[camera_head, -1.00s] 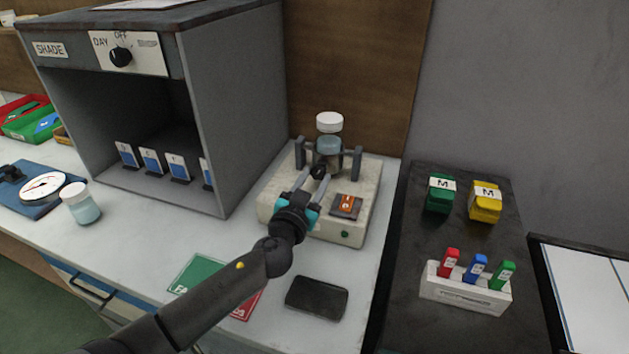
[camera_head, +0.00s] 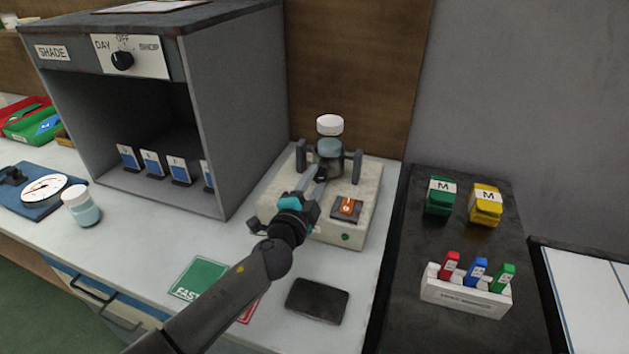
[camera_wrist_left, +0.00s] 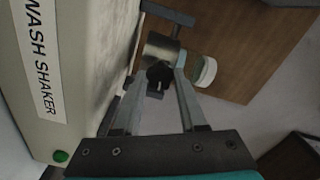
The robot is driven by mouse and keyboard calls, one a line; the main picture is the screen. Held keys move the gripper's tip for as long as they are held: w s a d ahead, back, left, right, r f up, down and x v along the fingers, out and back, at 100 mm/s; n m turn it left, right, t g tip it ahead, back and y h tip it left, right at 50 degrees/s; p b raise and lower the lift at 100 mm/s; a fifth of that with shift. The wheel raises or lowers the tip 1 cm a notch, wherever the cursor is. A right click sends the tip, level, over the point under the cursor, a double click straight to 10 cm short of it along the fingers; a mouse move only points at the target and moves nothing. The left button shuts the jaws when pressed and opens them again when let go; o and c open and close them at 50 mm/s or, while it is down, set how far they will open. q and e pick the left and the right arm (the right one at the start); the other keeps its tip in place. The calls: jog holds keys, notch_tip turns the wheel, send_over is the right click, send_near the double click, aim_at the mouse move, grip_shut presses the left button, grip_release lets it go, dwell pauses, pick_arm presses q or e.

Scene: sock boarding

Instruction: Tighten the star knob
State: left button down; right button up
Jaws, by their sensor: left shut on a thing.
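The wash shaker (camera_head: 368,207) is a cream box on the bench, and its label shows in the left wrist view (camera_wrist_left: 45,60). A white-capped jar (camera_head: 330,125) stands upright in the clamp (camera_head: 357,160) on top of it. The dark star knob (camera_wrist_left: 158,76) is on the near side of the clamp. My left gripper (camera_wrist_left: 160,82) is shut on the star knob, one finger on each side of it. In the head view the left gripper (camera_head: 314,180) largely hides the knob. My right gripper is not in view.
The grey shade box (camera_head: 235,110) stands left of the shaker. A second jar (camera_head: 82,207) stands on the bench near a blue dial device (camera_head: 38,215). A dark flat pad (camera_head: 317,301) lies in front. A dark surface at right holds green and yellow M blocks and a marker rack (camera_head: 465,292).

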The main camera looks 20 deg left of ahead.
pick_arm(q)
jog(key=m, duration=0.2)
jog(key=shift+r+m, duration=0.1)
jog(key=shift+m, duration=0.3)
jog(key=m, duration=0.2)
jog(key=shift+m+p, duration=0.4)
jog(key=m+p, duration=0.1)
jog(key=m, duration=0.4)
jog(key=shift+r+m, duration=0.1)
jog(key=shift+m, duration=0.2)
jog(key=m+p, duration=0.1)
jog(key=m, duration=0.2)
jog(key=shift+m+p, duration=0.5)
jog(key=shift+m, duration=1.5)
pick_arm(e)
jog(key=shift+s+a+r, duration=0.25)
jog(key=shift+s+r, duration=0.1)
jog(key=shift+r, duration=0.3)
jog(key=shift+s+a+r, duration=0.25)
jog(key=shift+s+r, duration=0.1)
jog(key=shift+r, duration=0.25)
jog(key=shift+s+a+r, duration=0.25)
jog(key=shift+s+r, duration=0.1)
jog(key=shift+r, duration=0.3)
pick_arm(q)
jog(key=shift+c, duration=2.3)
grip_release()
